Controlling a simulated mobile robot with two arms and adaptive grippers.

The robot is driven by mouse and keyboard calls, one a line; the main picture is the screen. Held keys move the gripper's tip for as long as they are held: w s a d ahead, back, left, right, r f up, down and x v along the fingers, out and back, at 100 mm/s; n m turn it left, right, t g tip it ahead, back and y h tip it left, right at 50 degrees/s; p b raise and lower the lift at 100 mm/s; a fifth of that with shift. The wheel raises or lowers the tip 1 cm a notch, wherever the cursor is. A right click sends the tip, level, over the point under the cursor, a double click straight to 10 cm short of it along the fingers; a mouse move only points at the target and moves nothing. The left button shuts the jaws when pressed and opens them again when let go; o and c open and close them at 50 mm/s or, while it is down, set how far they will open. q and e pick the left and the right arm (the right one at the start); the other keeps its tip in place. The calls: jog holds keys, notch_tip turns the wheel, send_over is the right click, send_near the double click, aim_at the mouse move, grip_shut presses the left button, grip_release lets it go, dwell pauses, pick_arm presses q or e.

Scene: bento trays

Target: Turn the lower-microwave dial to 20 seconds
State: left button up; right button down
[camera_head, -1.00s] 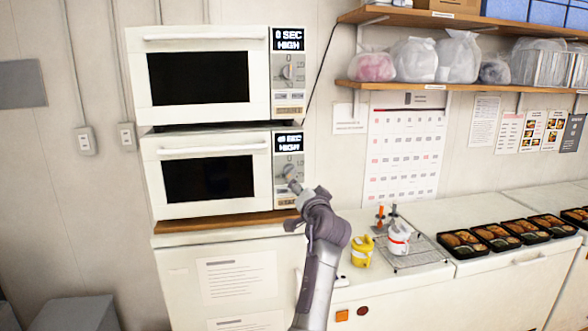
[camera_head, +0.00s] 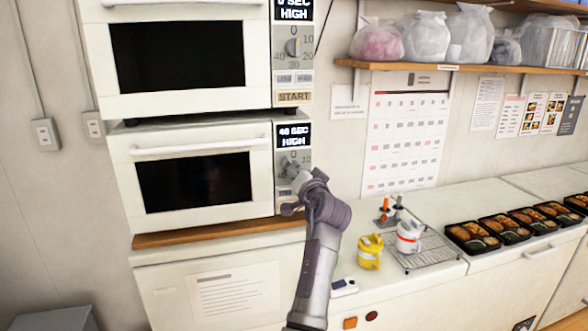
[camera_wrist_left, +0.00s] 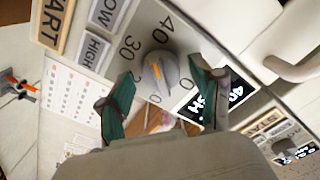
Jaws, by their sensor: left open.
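The lower microwave (camera_head: 122,190) is white, and its display (camera_head: 292,135) seems to read 40 SEC HIGH. Its grey dial (camera_wrist_left: 158,75) has an orange mark and is ringed by numbers in the left wrist view. In the head view the dial (camera_head: 288,168) is partly covered by my left gripper (camera_head: 297,183). My left gripper also shows in the wrist view (camera_wrist_left: 163,92), with its two green-padded fingers open and the dial between or just beyond their tips. I cannot tell whether they touch it. My right gripper is not in view.
The upper microwave (camera_head: 92,60) sits directly above, with its own dial (camera_head: 293,47). To the right on the counter stand a yellow container (camera_head: 369,255), a white one (camera_head: 408,238) and several bento trays (camera_head: 470,247). A shelf (camera_head: 430,66) with bags overhangs the wall.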

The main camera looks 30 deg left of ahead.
pick_arm(q)
jog(key=shift+s+d+r, duration=0.15)
jog(key=shift+d+r, duration=0.05)
jog(key=shift+d, duration=0.1)
jog(key=shift+c, duration=1.5)
jog(key=c, duration=0.8)
jog(key=shift+s+a+n+b, duration=0.1)
jog(key=shift+n+b, duration=2.95)
jog(key=shift+n, duration=0.2)
jog(key=shift+s+a+n+b, duration=0.1)
jog(key=shift+s+n+b, duration=0.05)
jog(key=shift+n+b, duration=3.05)
jog(key=shift+s+a+n+b, duration=0.1)
jog(key=shift+n+b, duration=2.85)
jog(key=shift+n, duration=0.4)
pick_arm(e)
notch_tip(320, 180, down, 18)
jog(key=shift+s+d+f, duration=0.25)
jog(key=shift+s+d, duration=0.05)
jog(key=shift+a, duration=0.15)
